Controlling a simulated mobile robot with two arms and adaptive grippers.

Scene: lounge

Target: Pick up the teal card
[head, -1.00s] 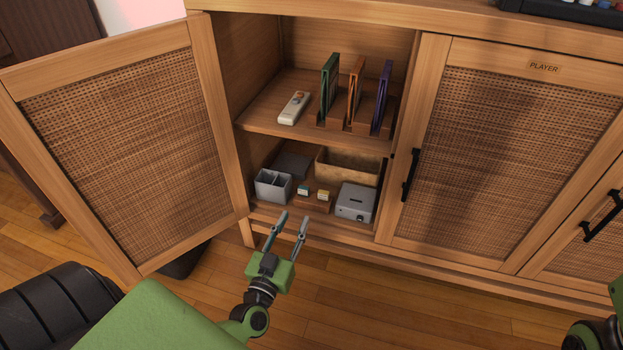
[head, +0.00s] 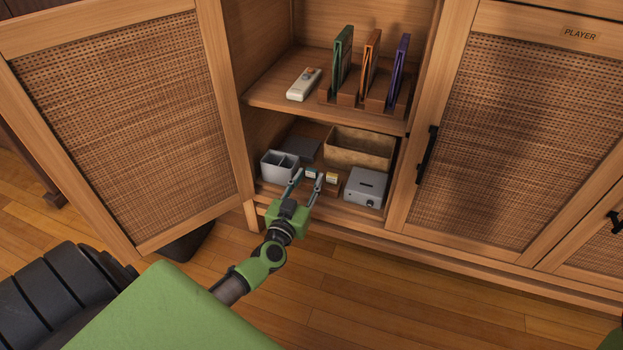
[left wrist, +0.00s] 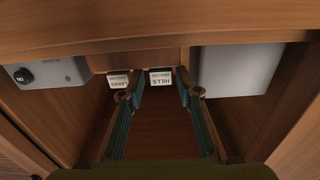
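The teal card (head: 311,172) is a small block with a teal and pale face on the lower shelf of the open cabinet. In the left wrist view, the white label reading HILLS (left wrist: 160,77) is on the block between my fingertips; its teal colour does not show there. My left gripper (head: 307,180) is open and empty, its fingers reaching into the lower compartment. The fingers (left wrist: 161,84) lie either side of that block in the wrist view; I cannot tell whether they touch it. My right gripper is out of view.
A yellowish card (head: 333,178) sits close to the right, labelled LAKES (left wrist: 118,80). A grey divided bin (head: 279,168) stands left, a grey box with a knob (head: 365,188) right. A tan basket (head: 358,150) is behind. The upper shelf (head: 262,99) overhangs; the open door (head: 119,125) is left.

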